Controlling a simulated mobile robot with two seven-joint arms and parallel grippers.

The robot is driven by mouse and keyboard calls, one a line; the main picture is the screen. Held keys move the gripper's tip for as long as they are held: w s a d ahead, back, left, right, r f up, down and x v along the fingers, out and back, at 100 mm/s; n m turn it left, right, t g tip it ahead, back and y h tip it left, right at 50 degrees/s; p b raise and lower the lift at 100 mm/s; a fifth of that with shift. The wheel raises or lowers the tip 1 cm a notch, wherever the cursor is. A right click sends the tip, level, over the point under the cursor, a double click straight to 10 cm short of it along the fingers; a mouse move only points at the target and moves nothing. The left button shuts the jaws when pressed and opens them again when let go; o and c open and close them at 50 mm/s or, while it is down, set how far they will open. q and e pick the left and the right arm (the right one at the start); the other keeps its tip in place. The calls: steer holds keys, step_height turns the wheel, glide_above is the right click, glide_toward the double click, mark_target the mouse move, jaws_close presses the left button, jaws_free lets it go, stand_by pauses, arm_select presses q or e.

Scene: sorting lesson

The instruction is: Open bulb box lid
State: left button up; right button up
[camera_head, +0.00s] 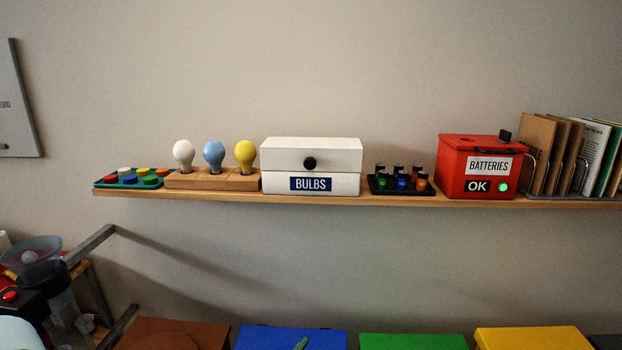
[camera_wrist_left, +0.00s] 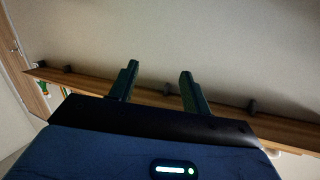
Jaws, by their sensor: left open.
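The white bulb box (camera_head: 345,185) stands on the wall shelf in the head view, with a blue "BULBS" label on its lower front. Its white lid (camera_head: 335,155) sits shut on top, with a round black knob (camera_head: 309,163) on the lid's front. My left gripper (camera_wrist_left: 158,78) is open and empty in the left wrist view, its two dark fingers apart in front of the shelf's underside. The box cannot be made out in the wrist view. My right gripper is in neither view.
The wooden shelf (camera_head: 300,200) also holds a bulb stand (camera_head: 213,181) close left of the box, a small black tray (camera_head: 400,190) of coloured jars close right, and a red battery box (camera_head: 450,180). Wall space above the box is clear. Coloured boxes (camera_head: 412,342) are below.

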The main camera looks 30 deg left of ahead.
arm_select(q)
steer(key=w+a+r+n+t+y, duration=0.1)
steer(key=w+a+r+n+y, duration=0.1)
steer(key=r, duration=0.8)
steer(key=w+a+r+n+t+y, duration=0.1)
steer(key=w+a+r+n+y, duration=0.1)
steer(key=r, duration=0.9)
steer(key=w+a+r+n+t+y, duration=0.1)
steer(key=w+a+r+y, duration=0.3)
steer(key=r, duration=0.6)
steer(key=shift+w+a+r+n+t+y+b, duration=0.2)
steer(key=shift+w+n+t+y+b, duration=0.35)
steer(key=shift+w+n, duration=0.3)
steer(key=shift+r, duration=0.1)
